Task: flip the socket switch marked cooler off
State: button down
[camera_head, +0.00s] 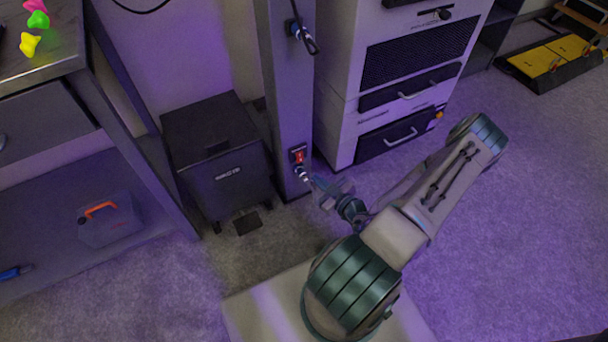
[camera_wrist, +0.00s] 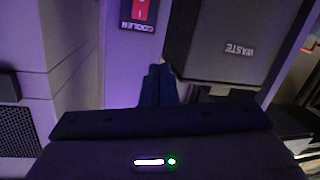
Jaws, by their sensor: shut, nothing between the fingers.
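The socket switch (camera_head: 299,157) is a small red rocker in a dark plate low on the grey post (camera_head: 286,90). In the wrist view the red switch (camera_wrist: 140,10) shows at the top edge, cut off by the frame, with the word COOLER upside down on its plate (camera_wrist: 138,26). I cannot tell its rocker position. My gripper (camera_head: 306,178) is shut and empty, its tip just below the switch and close to the post. In the wrist view its closed fingers (camera_wrist: 159,75) point up toward the plate, apart from the red rocker in the picture.
A dark bin (camera_head: 213,150) marked WASTE (camera_wrist: 240,48) stands just left of the post. A grey cabinet (camera_head: 350,60) with handles stands right of it. A bench (camera_head: 60,60) with a lower shelf is at the left.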

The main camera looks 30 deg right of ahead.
jog(key=f+m+h, duration=0.1)
jog(key=s+d+f+m+h, duration=0.1)
jog(key=f+m, duration=0.1)
jog(key=f+m+b, duration=0.1)
jog(key=f+m, duration=0.1)
jog(key=shift+s+d+f+h, duration=0.15)
jog(key=shift+f+h, duration=0.1)
jog(key=shift+h, duration=0.15)
jog(key=b, duration=0.5)
send_near(300, 157)
jog(key=w+f, duration=0.4)
jog(key=w, duration=0.1)
jog(key=shift+w+r, duration=0.15)
jog(key=shift+w, duration=0.45)
jog(key=shift+a, duration=0.25)
